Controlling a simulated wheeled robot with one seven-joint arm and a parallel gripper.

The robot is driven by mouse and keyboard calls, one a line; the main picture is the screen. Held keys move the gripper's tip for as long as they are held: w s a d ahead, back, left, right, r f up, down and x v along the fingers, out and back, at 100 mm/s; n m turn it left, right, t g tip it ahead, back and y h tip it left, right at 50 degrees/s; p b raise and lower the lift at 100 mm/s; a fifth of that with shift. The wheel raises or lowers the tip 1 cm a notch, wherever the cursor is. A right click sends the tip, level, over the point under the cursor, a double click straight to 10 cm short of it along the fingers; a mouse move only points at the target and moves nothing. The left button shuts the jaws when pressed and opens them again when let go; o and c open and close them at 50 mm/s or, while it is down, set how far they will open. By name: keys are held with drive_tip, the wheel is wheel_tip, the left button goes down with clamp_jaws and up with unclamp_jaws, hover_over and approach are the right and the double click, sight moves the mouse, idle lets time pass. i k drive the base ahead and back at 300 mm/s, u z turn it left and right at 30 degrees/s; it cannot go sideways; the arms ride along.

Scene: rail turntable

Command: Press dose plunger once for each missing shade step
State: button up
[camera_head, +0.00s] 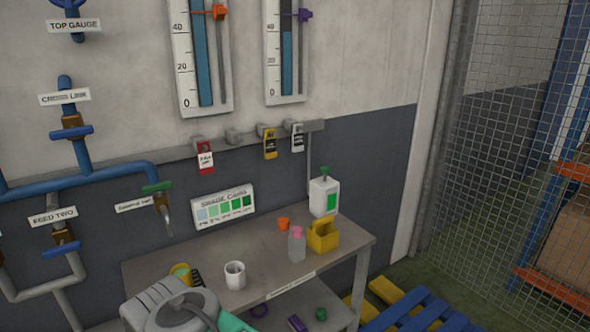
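A white dose bottle (323,198) with a green label stands upright at the back of the bench, and its green plunger (325,173) is on top. The shade card (222,207) hangs on the wall to its left, with a row of swatches from pale blue to dark green. A white cup (235,276) stands on the bench; its contents cannot be made out. A yellow-rimmed round vessel (181,272) with green inside is further left. My grey arm end (172,306) is at the bottom left, well left of the dose bottle, partly cut off; its fingers are not clear.
On the bench (275,279) are a clear bottle with a pink top (297,244), a yellow caddy (323,235) and a small orange cup (283,224). Pipes and a sample tap (162,205) are at left. Coloured tags hang from a wall rail. A blue pallet (415,310) lies right.

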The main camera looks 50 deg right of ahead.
sight(324, 170)
drive_tip(key=u, duration=0.35)
drive_tip(key=i, duration=0.75)
drive_tip(key=z, duration=2.5)
drive_tip(key=i, duration=0.5)
drive_tip(key=z, duration=1.85)
